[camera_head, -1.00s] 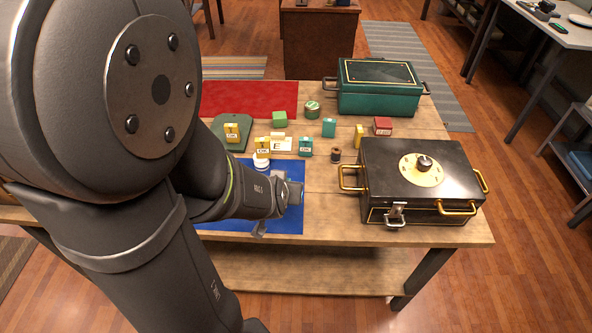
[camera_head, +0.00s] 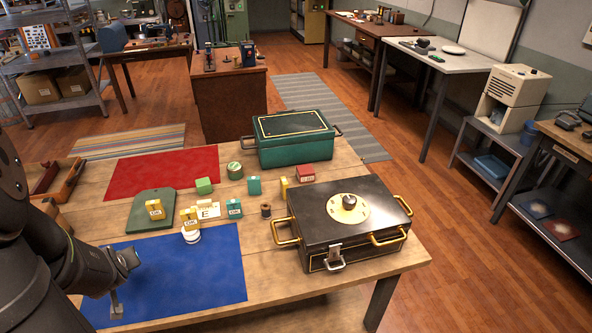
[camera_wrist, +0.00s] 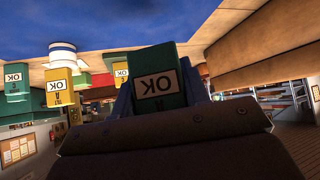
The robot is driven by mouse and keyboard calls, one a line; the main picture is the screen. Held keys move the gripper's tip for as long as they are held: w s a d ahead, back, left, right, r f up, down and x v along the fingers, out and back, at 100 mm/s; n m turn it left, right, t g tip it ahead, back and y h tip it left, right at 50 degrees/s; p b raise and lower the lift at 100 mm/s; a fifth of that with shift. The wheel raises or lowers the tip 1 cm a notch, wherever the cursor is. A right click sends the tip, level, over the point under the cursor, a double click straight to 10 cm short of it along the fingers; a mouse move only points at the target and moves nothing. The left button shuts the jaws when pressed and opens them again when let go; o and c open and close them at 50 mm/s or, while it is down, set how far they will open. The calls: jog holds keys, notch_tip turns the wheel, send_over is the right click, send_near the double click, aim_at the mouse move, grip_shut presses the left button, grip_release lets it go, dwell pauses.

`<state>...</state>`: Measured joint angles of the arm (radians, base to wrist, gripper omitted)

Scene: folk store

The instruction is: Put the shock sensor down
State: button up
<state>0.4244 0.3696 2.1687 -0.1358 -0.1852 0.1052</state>
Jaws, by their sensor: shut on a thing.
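Another stands on a green board (camera_head: 140,222). A green OK block (camera_head: 234,209), a spool (camera_head: 266,211) and a black case (camera_head: 320,235) stand right. The mat's right side is clear.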

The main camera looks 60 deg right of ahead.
jog(key=w+a+n+y, duration=0.1)
jog(key=w+a+n, duration=0.1)
jog(key=w+a, duration=0.6)
jog(key=w+d+m+h, duration=0.1)
jog(key=w+d, duration=0.2)
jog(key=d, duration=0.7)
jog(key=w+d+m+h, duration=0.15)
jog(key=w+d, duration=0.25)
jog(key=d, duration=0.6)
jog(key=s+d+r+m+g+h, duration=0.1)
jog(key=s+d+m, duration=0.1)
jog(key=s+d, duration=0.8)
jog(key=s+d+r+m+g+h, duration=0.15)
jog(key=s+d, duration=0.25)
jog(key=d, duration=1.2)
jog(key=s+d+r+m+g, duration=0.1)
jog(key=s+d+m, duration=0.2)
jog(key=s+d, duration=0.75)
jog(key=s+d+r+m+g, duration=0.1)
jog(key=s+d+r+m, duration=0.1)
jog(key=s+d, duration=1.4)
jog(key=h, duration=0.1)
send_over(306, 167)
jog(key=shift+g, duration=0.25)
notch_tip(306, 167, down, 7)
jog(key=shift+r, duration=0.15)
jog(key=shift+f, duration=2)
jog(key=shift+f, duration=0.2)
